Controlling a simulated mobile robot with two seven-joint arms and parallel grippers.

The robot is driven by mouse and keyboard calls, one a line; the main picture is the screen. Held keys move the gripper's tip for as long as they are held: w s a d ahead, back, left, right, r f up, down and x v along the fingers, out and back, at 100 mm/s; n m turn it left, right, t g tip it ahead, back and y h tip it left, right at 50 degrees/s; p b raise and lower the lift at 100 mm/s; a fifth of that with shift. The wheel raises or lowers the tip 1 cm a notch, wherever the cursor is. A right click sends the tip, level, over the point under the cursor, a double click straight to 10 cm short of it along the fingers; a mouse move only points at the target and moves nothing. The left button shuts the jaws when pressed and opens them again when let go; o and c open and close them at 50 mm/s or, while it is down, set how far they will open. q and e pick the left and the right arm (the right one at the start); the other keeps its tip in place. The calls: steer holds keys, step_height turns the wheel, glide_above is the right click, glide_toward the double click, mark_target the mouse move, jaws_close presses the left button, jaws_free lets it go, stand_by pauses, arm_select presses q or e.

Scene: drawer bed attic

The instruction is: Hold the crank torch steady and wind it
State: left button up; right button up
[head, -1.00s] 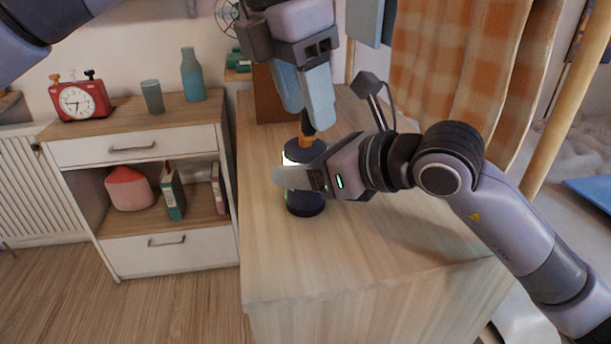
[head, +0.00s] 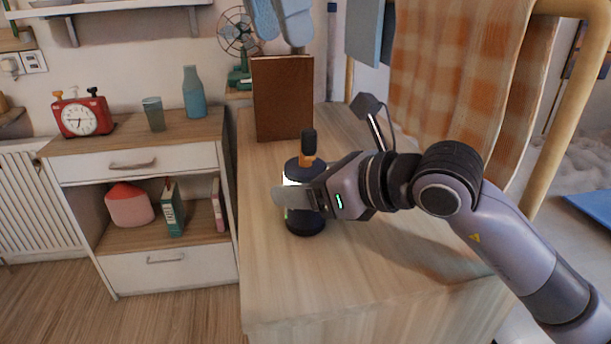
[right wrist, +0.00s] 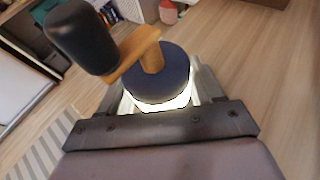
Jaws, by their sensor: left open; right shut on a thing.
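The crank torch (head: 305,222) stands upright on the wooden cabinet top, with a dark blue top and base and a bright lit band between. Its orange crank arm with a black knob (head: 309,141) sticks up from the top; in the right wrist view the knob (right wrist: 80,36) is at the upper left. My right gripper (head: 288,198) is shut around the torch's middle, and its fingers hide part of the body.
A brown book-like panel (head: 283,98) stands behind the torch, and a green fan (head: 239,45) beyond it. A lower cabinet at left bears a red clock (head: 82,116), a cup (head: 154,114) and a blue bottle (head: 193,93). The wooden top (head: 275,275) is clear in front.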

stand_by(0.3)
steer(key=o, duration=1.2)
